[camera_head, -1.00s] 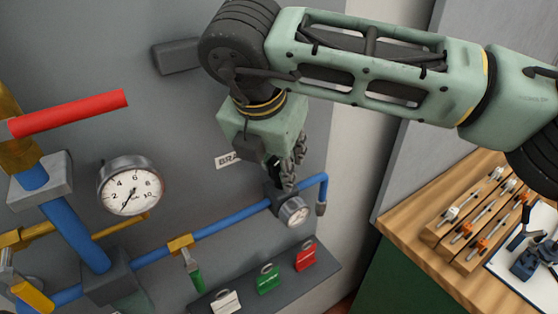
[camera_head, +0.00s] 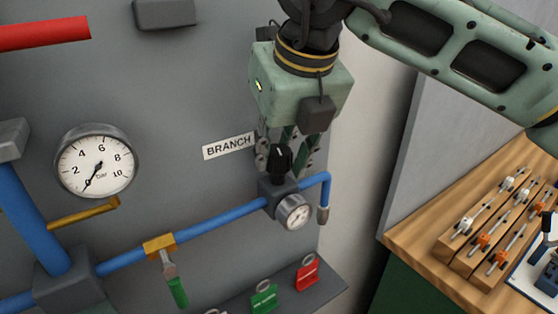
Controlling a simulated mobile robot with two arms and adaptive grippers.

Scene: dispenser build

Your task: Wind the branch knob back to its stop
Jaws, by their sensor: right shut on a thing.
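The branch knob (camera_head: 280,158) is black with a white mark on top. It sits on a dark regulator block (camera_head: 279,192) on the blue branch pipe (camera_head: 222,220), right of the BRANCH label (camera_head: 229,146). My right gripper (camera_head: 284,160) comes down from above, with its fingers around the knob and shut on it. Part of the far finger is hidden behind the knob. A small gauge (camera_head: 293,211) is on the front of the block; its reading is too small to tell. My left gripper is out of view.
A large bar gauge (camera_head: 95,161) at left has its needle near 0. A green-handled valve (camera_head: 174,282) hangs from the pipe. Green (camera_head: 264,297) and red (camera_head: 307,273) padlocks sit on a ledge. A wooden bench (camera_head: 420,236) with tool racks stands at right.

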